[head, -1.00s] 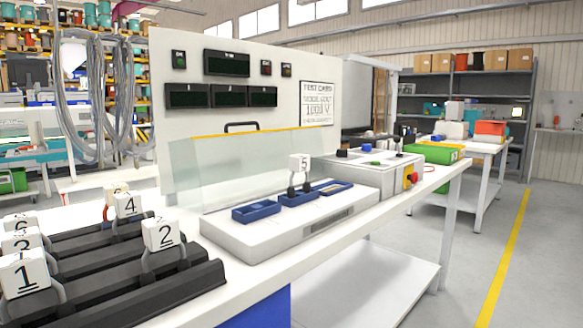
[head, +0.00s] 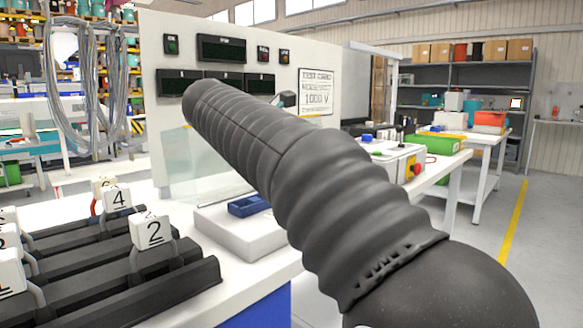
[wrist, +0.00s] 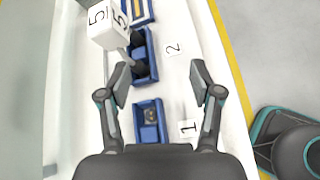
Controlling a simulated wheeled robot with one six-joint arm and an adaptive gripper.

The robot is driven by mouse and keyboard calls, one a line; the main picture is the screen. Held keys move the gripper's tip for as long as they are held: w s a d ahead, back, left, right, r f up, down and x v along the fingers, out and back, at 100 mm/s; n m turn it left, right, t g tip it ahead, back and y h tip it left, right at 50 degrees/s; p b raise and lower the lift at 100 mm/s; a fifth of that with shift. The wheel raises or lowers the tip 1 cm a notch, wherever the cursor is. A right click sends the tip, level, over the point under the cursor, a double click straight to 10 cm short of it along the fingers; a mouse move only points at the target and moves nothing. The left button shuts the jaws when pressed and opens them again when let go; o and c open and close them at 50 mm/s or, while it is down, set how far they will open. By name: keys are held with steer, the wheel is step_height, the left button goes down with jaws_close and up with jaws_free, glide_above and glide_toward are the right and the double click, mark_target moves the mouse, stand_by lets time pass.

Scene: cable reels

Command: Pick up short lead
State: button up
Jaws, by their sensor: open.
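My gripper (wrist: 161,80) is open and empty in the wrist view, over the white test fixture (wrist: 180,85). A lead with a white tag marked 5 (wrist: 104,28) stands with its black end in the middle blue tray (wrist: 155,58), left of and ahead of my fingers. A nearer blue tray (wrist: 138,112) holds a small dark socket between the fingers. In the head view, my arm hides the tag 5 and most of the fixture. Leads tagged 2 (head: 152,231) and 4 (head: 117,198) stand in black racks (head: 175,283). I cannot tell which lead is the short one.
A clear guard (head: 185,165) and a white instrument panel (head: 155,105) stand behind the fixture. A box with a red button (head: 417,169) and a green bin (head: 440,145) lie to the right. Grey floor is free at the right.

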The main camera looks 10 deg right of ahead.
steer(key=w+a+r+n+h, duration=0.2)
steer(key=w+a+r+n, duration=0.1)
steer(key=w+a+r, duration=0.15)
steer(key=shift+t, duration=0.3)
steer(key=x, duration=0.2)
steer(key=b+x, duration=0.1)
steer(key=x, duration=0.5)
steer(key=shift+s+f, duration=0.15)
steer(key=shift+f, duration=0.15)
steer(key=shift+d+r+b+x, duration=0.15)
steer(key=shift+b+x, duration=0.15)
steer(key=shift+x, duration=1.05)
steer(key=shift+d+r+b+x, duration=0.1)
steer(key=shift+b+x, duration=0.2)
steer(key=shift+x, duration=1.05)
steer(key=shift+s, duration=0.25)
jaws_close()
steer(key=shift+r, duration=0.1)
